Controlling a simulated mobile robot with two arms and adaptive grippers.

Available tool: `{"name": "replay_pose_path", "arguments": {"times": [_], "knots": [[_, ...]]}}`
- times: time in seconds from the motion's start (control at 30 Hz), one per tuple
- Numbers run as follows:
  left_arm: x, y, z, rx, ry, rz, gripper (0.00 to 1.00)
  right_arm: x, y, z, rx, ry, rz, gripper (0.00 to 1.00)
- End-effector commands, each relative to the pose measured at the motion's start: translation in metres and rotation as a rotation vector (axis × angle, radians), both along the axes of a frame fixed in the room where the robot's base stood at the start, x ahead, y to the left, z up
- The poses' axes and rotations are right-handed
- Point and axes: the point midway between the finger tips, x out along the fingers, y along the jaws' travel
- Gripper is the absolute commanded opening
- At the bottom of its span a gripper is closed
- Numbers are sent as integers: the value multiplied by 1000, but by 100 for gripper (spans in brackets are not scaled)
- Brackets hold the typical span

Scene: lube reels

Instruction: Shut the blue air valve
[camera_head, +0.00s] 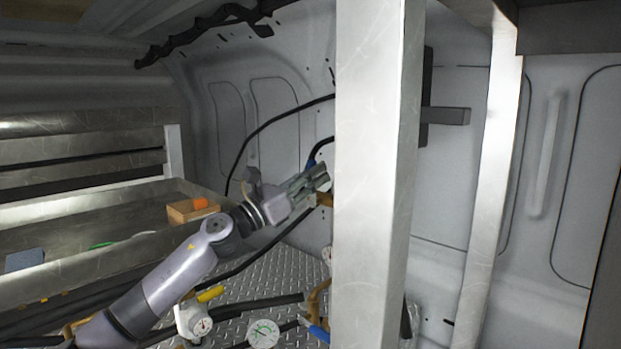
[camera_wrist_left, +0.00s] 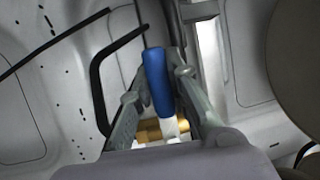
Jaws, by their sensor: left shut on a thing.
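The blue air valve handle (camera_wrist_left: 157,80) stands nearly upright between the fingers of my left gripper (camera_wrist_left: 157,92) in the left wrist view. A white section and a brass body (camera_wrist_left: 152,131) show below it. In the head view my left gripper (camera_head: 320,178) reaches in beside a pale metal post, with a bit of the blue handle (camera_head: 317,153) just above its fingertips. The gripper is shut on the handle. The post hides part of the valve from the head view. My right gripper is not in view.
The post (camera_head: 374,180) stands just right of the gripper. Black hoses (camera_head: 263,127) run along the wall behind. Below are a pressure gauge (camera_head: 263,333), a yellow handle (camera_head: 210,294) and another blue handle (camera_head: 319,333). A shelf (camera_head: 90,228) with a small box (camera_head: 186,212) is at left.

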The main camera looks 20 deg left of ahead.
Motion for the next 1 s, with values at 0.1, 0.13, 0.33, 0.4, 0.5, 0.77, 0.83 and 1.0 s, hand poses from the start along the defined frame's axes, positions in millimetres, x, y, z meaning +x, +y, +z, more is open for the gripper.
{"name": "replay_pose_path", "arguments": {"times": [0.1, 0.13, 0.33, 0.4, 0.5, 0.77, 0.83, 1.0], "knots": [[0, -2, -3, 11, 2, -3, 0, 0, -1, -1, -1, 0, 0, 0], [0, -2, -3, 12, 1, -3, 0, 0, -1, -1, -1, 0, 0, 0], [0, -2, -3, 15, -1, -3, 0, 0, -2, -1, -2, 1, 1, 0], [0, -2, -3, 15, -1, -3, 0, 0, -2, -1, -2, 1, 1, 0], [0, -2, -3, 15, -1, -3, 19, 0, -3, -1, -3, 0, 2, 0], [0, -1, -1, 11, -2, -2, 37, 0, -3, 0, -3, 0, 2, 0], [0, -1, -1, 10, -2, -2, 37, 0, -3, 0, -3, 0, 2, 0], [0, -1, 0, 10, -2, -2, 37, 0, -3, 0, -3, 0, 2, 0]]}}
